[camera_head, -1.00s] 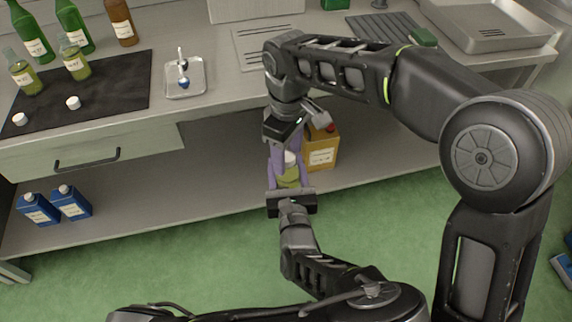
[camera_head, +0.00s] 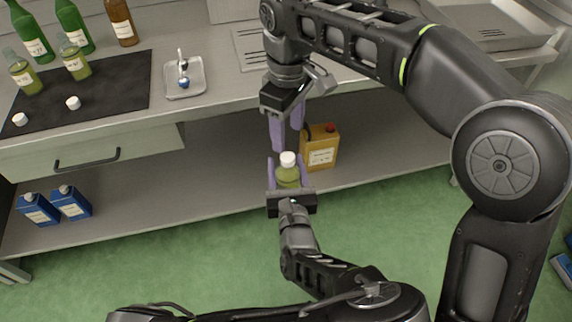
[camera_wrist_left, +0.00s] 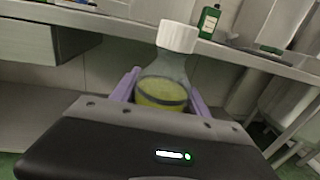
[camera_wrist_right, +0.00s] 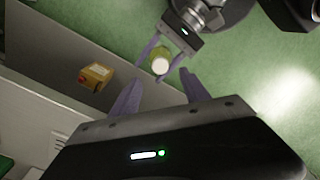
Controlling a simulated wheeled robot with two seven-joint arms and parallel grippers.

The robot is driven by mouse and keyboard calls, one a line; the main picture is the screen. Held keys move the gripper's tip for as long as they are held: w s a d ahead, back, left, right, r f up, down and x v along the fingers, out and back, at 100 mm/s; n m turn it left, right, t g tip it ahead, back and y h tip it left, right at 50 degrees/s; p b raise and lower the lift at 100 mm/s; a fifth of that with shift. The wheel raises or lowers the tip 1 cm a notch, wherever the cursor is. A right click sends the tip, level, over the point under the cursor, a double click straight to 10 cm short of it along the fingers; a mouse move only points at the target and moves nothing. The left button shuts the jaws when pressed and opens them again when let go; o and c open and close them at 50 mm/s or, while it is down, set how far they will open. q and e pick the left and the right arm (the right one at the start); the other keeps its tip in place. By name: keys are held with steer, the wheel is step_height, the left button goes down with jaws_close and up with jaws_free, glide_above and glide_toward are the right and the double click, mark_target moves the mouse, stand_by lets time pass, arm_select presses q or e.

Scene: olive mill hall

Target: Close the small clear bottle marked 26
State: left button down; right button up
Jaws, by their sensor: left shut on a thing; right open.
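My left gripper (camera_head: 288,172) is shut on a small clear bottle (camera_head: 288,179) with yellow-green liquid, held upright in front of the bench. A white cap (camera_head: 288,158) sits on its mouth and looks level in the left wrist view (camera_wrist_left: 177,36). The held bottle's label is hidden, so I cannot read its number. My right gripper (camera_head: 288,138) is open and empty just above the cap, pointing down. In the right wrist view the cap (camera_wrist_right: 160,66) shows beyond its spread fingers.
Two small open bottles (camera_head: 75,64) (camera_head: 24,78) and two loose white caps (camera_head: 73,102) (camera_head: 20,119) stand on the dark mat (camera_head: 115,82). A metal tray (camera_head: 186,91) lies beside it. A yellow canister (camera_head: 320,152) and blue containers (camera_head: 71,203) stand on the lower shelf.

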steer(key=shift+a+f, duration=0.15)
steer(key=shift+a, duration=0.25)
steer(key=w+a+f+m+t+y, duration=0.15)
steer(key=w+f+m+y, duration=0.4)
steer(key=f, duration=0.75)
steer(key=w+d+f+m+t+h, duration=0.1)
steer(key=w+d+f+m+t, duration=0.5)
steer(key=d+f+m, duration=0.4)
steer(key=s+d+f+g, duration=0.1)
steer(key=s+f, duration=0.4)
steer(key=s, duration=0.5)
steer(key=s+d+f+g, duration=0.1)
steer(key=s+f+g, duration=0.2)
steer(key=s+f, duration=0.3)
steer(key=s+d+f+g, duration=0.1)
steer(key=s+f+g, duration=0.2)
steer(key=s, duration=1.2)
step_height(320, 180, down, 3)
steer(key=shift+d+f+n, duration=0.1)
steer(key=shift+d+n, duration=0.1)
steer(key=shift+n, duration=0.25)
